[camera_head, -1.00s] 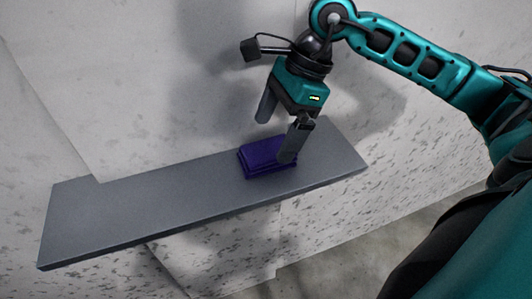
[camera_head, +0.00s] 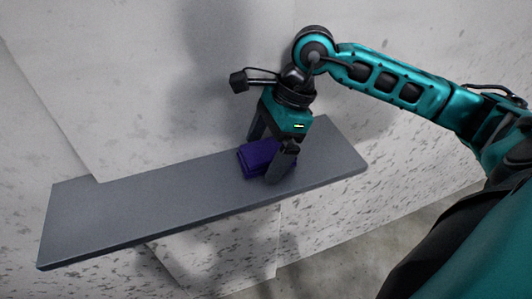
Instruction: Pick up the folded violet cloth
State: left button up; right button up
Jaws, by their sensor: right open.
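The folded violet cloth (camera_head: 256,157) lies on the grey shelf (camera_head: 150,205), right of the shelf's middle. My right gripper (camera_head: 268,160) is open and low over the cloth. One finger is on the near side, in front of the cloth's right part and hiding some of it. The other finger is at the far side, with its tip hidden behind the cloth. I cannot tell whether either finger touches the cloth. My left gripper is not in view.
The shelf's left part is bare. A mottled pale wall (camera_head: 110,90) stands close behind the shelf. The shelf's front edge is free, with floor (camera_head: 330,265) showing below. The right end of the shelf is clear.

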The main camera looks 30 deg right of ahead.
aim_at(266, 148)
jog(key=c, duration=1)
jog(key=shift+c, duration=0.2)
jog(key=shift+r, duration=0.1)
notch_tip(266, 148, up, 20)
jog(key=p, duration=0.2)
jog(key=shift+p, duration=0.4)
